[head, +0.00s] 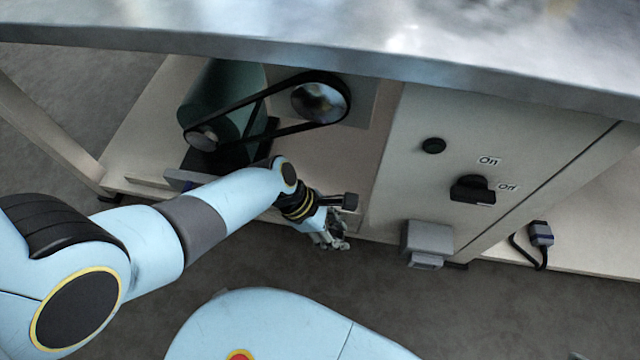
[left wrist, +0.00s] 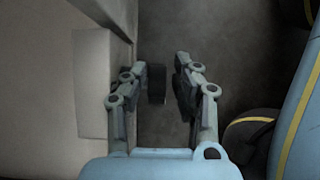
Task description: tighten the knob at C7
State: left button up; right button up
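My left gripper (head: 336,242) hangs low in front of the cabinet's lower edge, left of the grey box. In the left wrist view its fingers (left wrist: 168,85) stand apart with a gap and nothing held between them. No label C7 is readable. A small round black knob (head: 433,146) is on the cabinet's pale front panel, well away from the gripper. Below it is a black rotary switch (head: 472,189) with On and Off labels. I cannot tell whether either is the knob at C7. My right gripper is not in view.
A green motor (head: 222,100) drives a black belt (head: 262,97) to a shiny pulley (head: 319,102), left of the panel. A grey box (head: 428,241) juts out at the panel's bottom. A metal top (head: 330,48) overhangs. A plug with cable (head: 541,234) lies right. The floor is clear.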

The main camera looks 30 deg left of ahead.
pick_arm(q)
jog(key=v, duration=0.6)
jog(key=shift+r, duration=0.2)
jog(key=shift+s+a, duration=0.1)
